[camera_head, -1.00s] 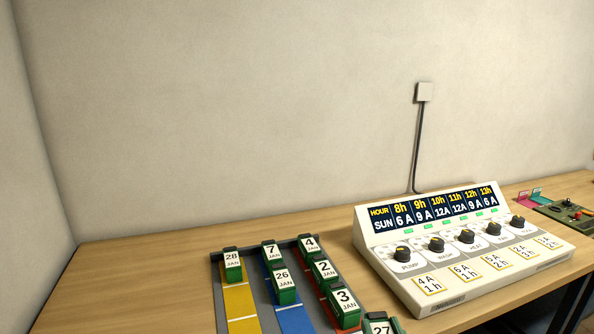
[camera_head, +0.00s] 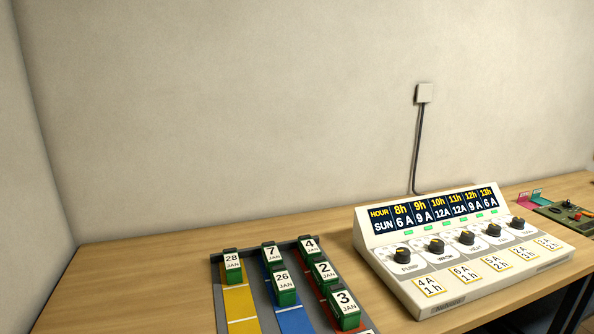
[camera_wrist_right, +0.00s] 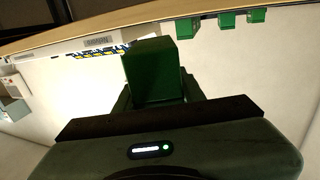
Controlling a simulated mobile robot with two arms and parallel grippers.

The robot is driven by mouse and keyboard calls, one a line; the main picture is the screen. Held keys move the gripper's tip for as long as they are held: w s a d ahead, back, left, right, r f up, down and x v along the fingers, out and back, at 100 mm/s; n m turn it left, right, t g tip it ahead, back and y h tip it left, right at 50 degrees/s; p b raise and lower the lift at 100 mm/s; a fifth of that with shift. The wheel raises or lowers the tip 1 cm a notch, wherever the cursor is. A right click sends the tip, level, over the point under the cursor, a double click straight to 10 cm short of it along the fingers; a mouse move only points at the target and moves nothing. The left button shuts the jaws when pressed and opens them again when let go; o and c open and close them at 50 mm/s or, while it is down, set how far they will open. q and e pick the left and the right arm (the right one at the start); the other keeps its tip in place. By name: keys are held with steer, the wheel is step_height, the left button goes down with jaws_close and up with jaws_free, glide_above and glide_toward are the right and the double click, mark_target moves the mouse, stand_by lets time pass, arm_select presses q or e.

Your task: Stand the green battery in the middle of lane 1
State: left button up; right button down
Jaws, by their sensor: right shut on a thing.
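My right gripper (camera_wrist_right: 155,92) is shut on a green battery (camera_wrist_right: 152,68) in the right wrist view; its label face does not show. Neither that battery nor a gripper shows in the head view. A grey rack (camera_head: 218,297) there has a yellow lane (camera_head: 240,302), a blue lane (camera_head: 294,320) and a red lane (camera_head: 326,313). Battery 28 (camera_head: 232,262) stands at the yellow lane's far end. Batteries 7 (camera_head: 271,255) and 26 (camera_head: 283,284) stand in the blue lane. Batteries 4 (camera_head: 309,247), 2 (camera_head: 324,272) and 3 (camera_head: 345,302) stand in the red lane. No lane number is readable.
A white console (camera_head: 385,262) with knobs and a lit hour display stands right of the rack. A small green panel (camera_head: 570,213) lies at the far right. Bare table (camera_head: 150,280) lies left of the rack. Other green batteries (camera_wrist_right: 187,27) show in the right wrist view.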

steer(key=shift+w+r, duration=0.1)
stand_by(0.5)
steer(key=w+a+r+n+y, duration=0.1)
steer(key=w+a+r+y, duration=0.15)
steer(key=w+a, duration=0.35)
steer(key=w+a+r+n+y, duration=0.1)
steer(key=w+a+r, duration=0.25)
steer(key=w, duration=0.45)
steer(key=w+a+r+n+y+b, duration=0.1)
steer(key=w+a+r+y, duration=0.1)
steer(key=w+a+r, duration=0.7)
steer(key=shift+w+a+r+n+g, duration=0.35)
steer(key=shift+w+r, duration=0.35)
steer(key=shift+r, duration=1.1)
step_height(320, 180, down, 16)
steer(key=shift+r+b, duration=0.1)
steer(key=shift+b, duration=0.6)
steer(key=shift+f, duration=1.9)
steer(key=shift+f, duration=0.1)
